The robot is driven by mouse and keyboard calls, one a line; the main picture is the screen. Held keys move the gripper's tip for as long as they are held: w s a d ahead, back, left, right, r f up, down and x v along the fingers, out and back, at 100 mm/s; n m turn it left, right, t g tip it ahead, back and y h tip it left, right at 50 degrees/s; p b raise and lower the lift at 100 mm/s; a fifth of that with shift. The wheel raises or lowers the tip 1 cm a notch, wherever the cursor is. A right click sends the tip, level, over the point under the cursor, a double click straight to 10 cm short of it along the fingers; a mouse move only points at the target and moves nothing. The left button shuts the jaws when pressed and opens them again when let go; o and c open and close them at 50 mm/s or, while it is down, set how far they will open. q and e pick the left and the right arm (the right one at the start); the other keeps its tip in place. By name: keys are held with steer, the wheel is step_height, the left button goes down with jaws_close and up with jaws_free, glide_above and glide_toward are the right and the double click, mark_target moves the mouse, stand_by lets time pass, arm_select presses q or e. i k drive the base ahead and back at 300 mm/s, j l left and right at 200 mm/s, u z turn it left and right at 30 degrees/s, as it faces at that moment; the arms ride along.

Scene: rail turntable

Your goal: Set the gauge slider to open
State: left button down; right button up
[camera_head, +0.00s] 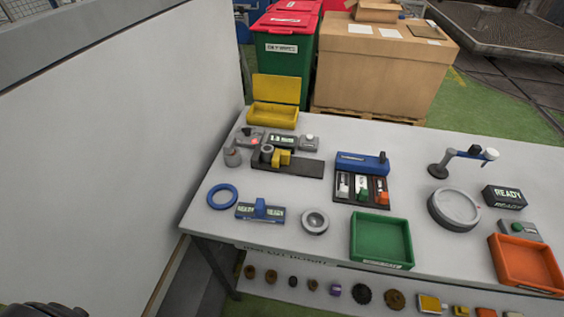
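No label that I can read names the gauge slider. One candidate is the dark rail (302,167) with a yellow block (281,158) and a grey round part near its left end. Another is the small blue unit (245,213) at the front left, with a blue knob (260,206) near its middle and small lit displays beside it. I cannot tell either one's open mark. A dark part at the bottom left corner may be my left arm. Neither gripper's fingers show.
A blue ring (222,196), a round grey dial (314,221), a green tray (383,241) and an orange tray (528,262) sit along the front. A blue-topped unit (362,163), a turntable (454,209) and a blue-headed arm stand further back. A wall closes the left side.

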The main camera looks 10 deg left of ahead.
mark_target(280, 156)
steer(key=k+u, duration=0.1)
steer(key=u, duration=0.3)
steer(key=k+j+u, duration=0.1)
steer(key=u, duration=0.35)
steer(key=k+j+u, duration=0.1)
steer(key=u, duration=0.3)
